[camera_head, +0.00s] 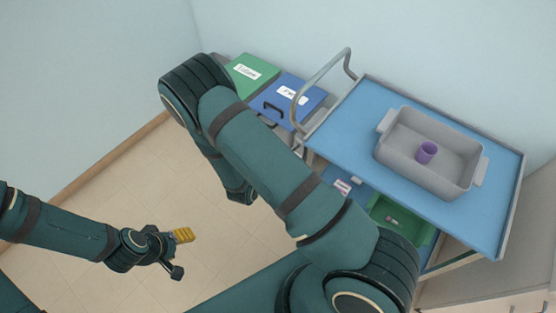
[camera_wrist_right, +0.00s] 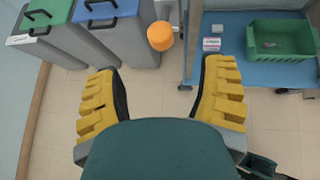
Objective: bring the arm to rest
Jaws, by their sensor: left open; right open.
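My left gripper (camera_head: 176,250) hangs over the bare floor at the lower left of the head view, open and empty, with a yellow pad on a finger. My right arm (camera_head: 270,165) crosses the middle of the head view, bent at the top. Its gripper cannot be made out there. In the right wrist view my right gripper (camera_wrist_right: 160,78) is open, its two yellow-padded fingers far apart with only floor between them.
A cart with a blue top (camera_head: 350,120) stands at the right. It bears a grey tub (camera_head: 459,179) holding a purple cup (camera_head: 426,152). A green bin (camera_head: 245,75) and blue bin (camera_head: 290,98) stand behind. The lower shelf holds a green tray (camera_wrist_right: 280,52). An orange round object (camera_wrist_right: 160,36) is nearby.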

